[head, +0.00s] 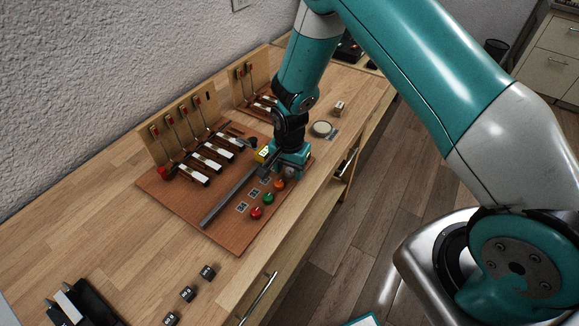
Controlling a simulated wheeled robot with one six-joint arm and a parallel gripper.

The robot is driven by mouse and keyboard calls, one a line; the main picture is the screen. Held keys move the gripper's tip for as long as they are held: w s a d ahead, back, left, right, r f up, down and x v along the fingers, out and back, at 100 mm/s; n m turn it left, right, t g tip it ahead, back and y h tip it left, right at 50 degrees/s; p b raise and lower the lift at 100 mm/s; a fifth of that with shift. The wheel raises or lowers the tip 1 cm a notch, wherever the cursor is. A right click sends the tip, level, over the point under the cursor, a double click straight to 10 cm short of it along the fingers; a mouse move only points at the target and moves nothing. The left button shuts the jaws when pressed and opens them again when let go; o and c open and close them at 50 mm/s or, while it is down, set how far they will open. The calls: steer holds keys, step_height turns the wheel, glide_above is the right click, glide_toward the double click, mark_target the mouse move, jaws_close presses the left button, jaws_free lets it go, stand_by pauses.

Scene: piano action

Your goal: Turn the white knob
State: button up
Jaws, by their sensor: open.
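My gripper (290,168) is over the right end of the reddish-brown board, beyond a row of coloured knobs. Its fingers are small and partly hidden in this view. A small pale grey knob-like shape shows right at the gripper; I cannot tell whether it is the white knob or part of the gripper, nor whether they touch. The red knob (256,212), green knob (268,198) and orange knob (279,184) stand in a line along the board's front edge, leading up to the gripper.
The board (222,233) carries a dark metal rail (228,202) and piano-action models with white-topped levers (205,158). Small black blocks (188,293) lie at the front. A round pale disc (321,129) lies behind right.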

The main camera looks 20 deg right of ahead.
steer(key=c, duration=0.9)
steer(key=shift+c, duration=0.2)
steer(key=n+b, duration=0.2)
steer(key=n, duration=0.1)
steer(key=shift+n, duration=0.4)
steer(key=n+b, duration=0.1)
steer(key=n, duration=0.3)
steer(key=shift+n, duration=0.3)
steer(key=n+b, duration=0.1)
steer(key=n, duration=0.3)
steer(key=shift+b, duration=0.3)
steer(key=shift+n+b, duration=0.35)
steer(key=shift+n, duration=1.85)
